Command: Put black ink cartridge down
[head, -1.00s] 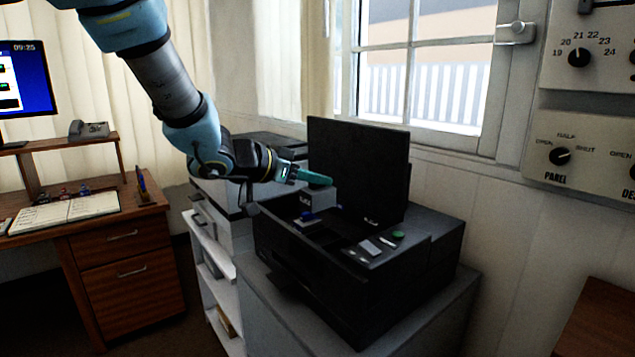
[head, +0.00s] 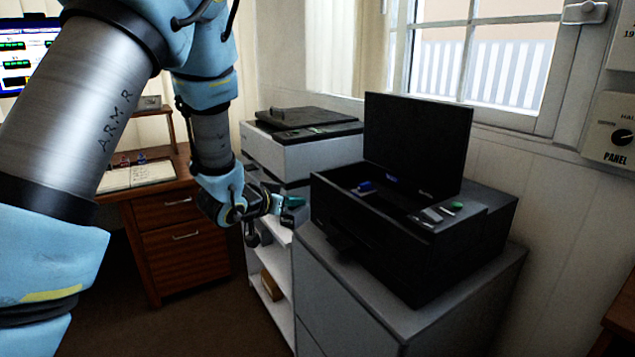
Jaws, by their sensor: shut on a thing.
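My gripper (head: 290,203), with teal fingertips, is shut on the black ink cartridge (head: 287,217). The cartridge is a small dark block, mostly hidden by the fingers and hard to make out. The gripper is in the air left of the open black printer (head: 400,250), in front of the white shelf unit. The printer's lid (head: 416,145) stands up. A blue piece (head: 366,186) shows inside the printer's open bay.
The printer stands on a grey cabinet (head: 340,300) with a narrow bare strip of top at its left and front. Behind is a white and grey copier (head: 300,150) above open shelves. A wooden desk (head: 170,215) with an open book is at the left.

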